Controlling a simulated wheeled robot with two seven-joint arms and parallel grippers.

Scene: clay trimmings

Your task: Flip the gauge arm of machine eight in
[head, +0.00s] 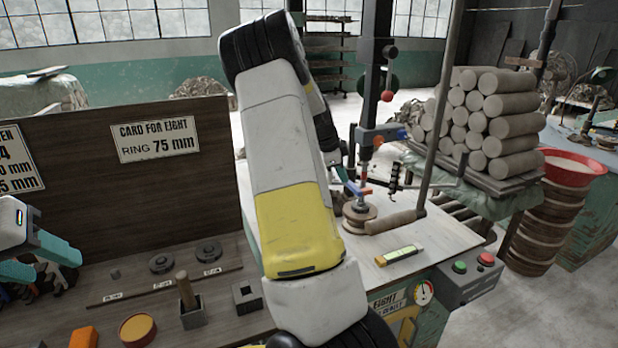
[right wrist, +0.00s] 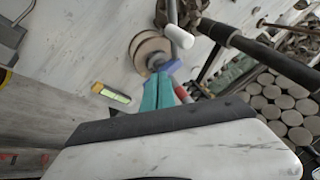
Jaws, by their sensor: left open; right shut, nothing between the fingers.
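Machine eight (head: 388,302) stands right of centre, with its name plate on the front. A small blue and red part (head: 364,194), possibly the gauge arm, sits above its round wooden disc (head: 358,219). My right gripper (head: 349,184) is shut and empty beside that part; I cannot tell whether they touch. In the right wrist view its teal fingers (right wrist: 158,92) lie together, close to the blue part (right wrist: 168,67) and the disc (right wrist: 150,52). My right arm hides some of the machine. My left gripper (head: 42,262) is open at the far left, away from the machine.
A button box (head: 470,280) is at the front right. Stacked clay rolls (head: 490,120) stand behind. A card board (head: 125,165) and a dark bench are left.

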